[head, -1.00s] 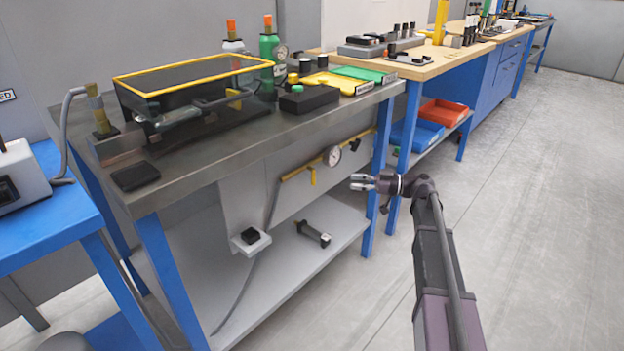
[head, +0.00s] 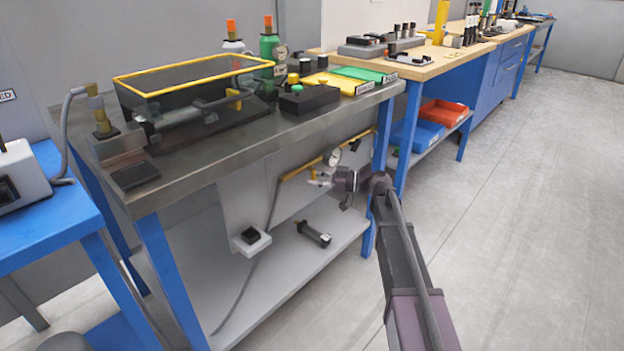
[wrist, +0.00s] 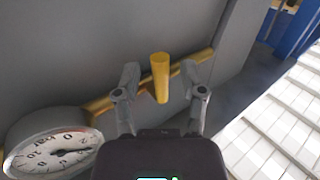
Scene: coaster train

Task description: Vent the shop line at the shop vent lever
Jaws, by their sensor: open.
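The yellow vent lever (wrist: 160,78) stands out from the yellow pipe (wrist: 198,58) in the wrist view. My gripper (wrist: 159,74) is open, with one finger on each side of the lever. I see a gap between the lever and each finger. In the head view my gripper (head: 316,180) is under the bench top at the pipe (head: 296,172), just below the round gauge (head: 332,157), and largely covers the lever. The gauge (wrist: 50,153) also shows at the lower left of the wrist view, its needle off zero.
The workbench top (head: 190,178) overhangs the pipe. A grey lower shelf (head: 290,265) holds a dark cylinder (head: 314,234). A small box with a black top (head: 250,238) and a hose are to the left. A blue bench leg (head: 381,140) stands close behind my wrist. The floor at right is clear.

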